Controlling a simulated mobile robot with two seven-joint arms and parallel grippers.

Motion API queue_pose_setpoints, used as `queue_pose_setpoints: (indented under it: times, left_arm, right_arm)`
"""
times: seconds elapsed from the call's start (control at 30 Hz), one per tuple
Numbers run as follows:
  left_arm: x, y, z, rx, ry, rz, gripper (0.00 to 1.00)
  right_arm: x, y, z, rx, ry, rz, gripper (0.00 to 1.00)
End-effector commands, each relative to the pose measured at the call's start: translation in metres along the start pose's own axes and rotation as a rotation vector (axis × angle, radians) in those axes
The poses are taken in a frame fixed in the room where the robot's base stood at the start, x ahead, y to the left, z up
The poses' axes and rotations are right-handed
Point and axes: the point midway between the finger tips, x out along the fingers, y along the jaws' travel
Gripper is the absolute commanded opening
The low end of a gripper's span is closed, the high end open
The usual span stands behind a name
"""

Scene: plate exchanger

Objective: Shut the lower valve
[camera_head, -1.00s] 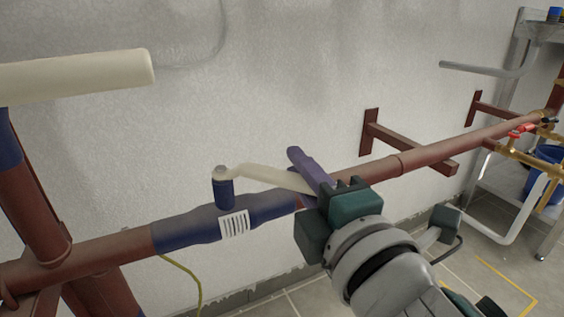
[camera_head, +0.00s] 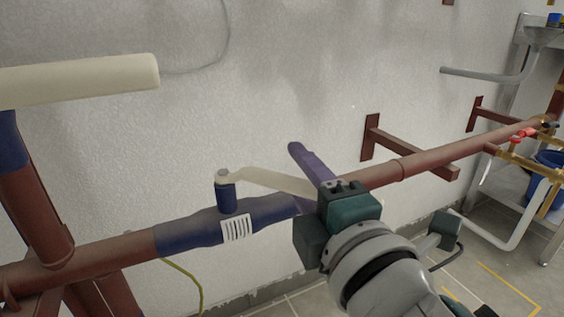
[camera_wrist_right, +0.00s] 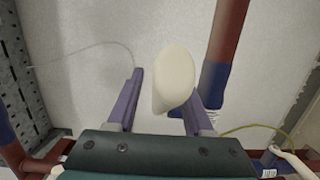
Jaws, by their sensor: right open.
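The lower valve has a blue body (camera_head: 195,232) with a white slotted plate, set in the red-brown pipe. A short blue stem rises from it, topped by a cream lever (camera_head: 270,181) that points right, roughly along the pipe. My right gripper (camera_head: 305,172) is at the lever's free end, which it partly hides. In the right wrist view, the cream lever end (camera_wrist_right: 174,78) shows between the two purple fingers of my right gripper (camera_wrist_right: 160,98). My left gripper is not in view.
A thick cream handle (camera_head: 80,80) stands at the upper left above a red-brown upright pipe (camera_head: 35,215). A wall bracket (camera_head: 410,150) supports the pipe on the right. A yellow cable (camera_head: 190,278) hangs below the valve.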

Motion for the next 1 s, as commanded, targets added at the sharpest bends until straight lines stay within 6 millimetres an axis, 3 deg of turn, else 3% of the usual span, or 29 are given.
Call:
queue_pose_setpoints:
  times: [0.17, 0.6, 0.73, 1.0]
  left_arm:
    - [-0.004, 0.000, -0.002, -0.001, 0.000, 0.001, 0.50]
    - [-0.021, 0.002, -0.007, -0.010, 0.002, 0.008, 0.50]
    - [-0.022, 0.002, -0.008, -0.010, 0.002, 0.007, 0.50]
    - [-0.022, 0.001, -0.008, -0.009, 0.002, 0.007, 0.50]
  right_arm:
    - [-0.011, 0.000, 0.000, 0.000, 0.000, -0.003, 0.51]
    - [-0.086, 0.001, 0.000, 0.002, -0.001, -0.003, 0.51]
    - [-0.097, 0.000, 0.000, 0.001, -0.001, -0.001, 0.51]
    - [-0.099, 0.000, 0.000, 0.000, 0.000, 0.001, 0.51]
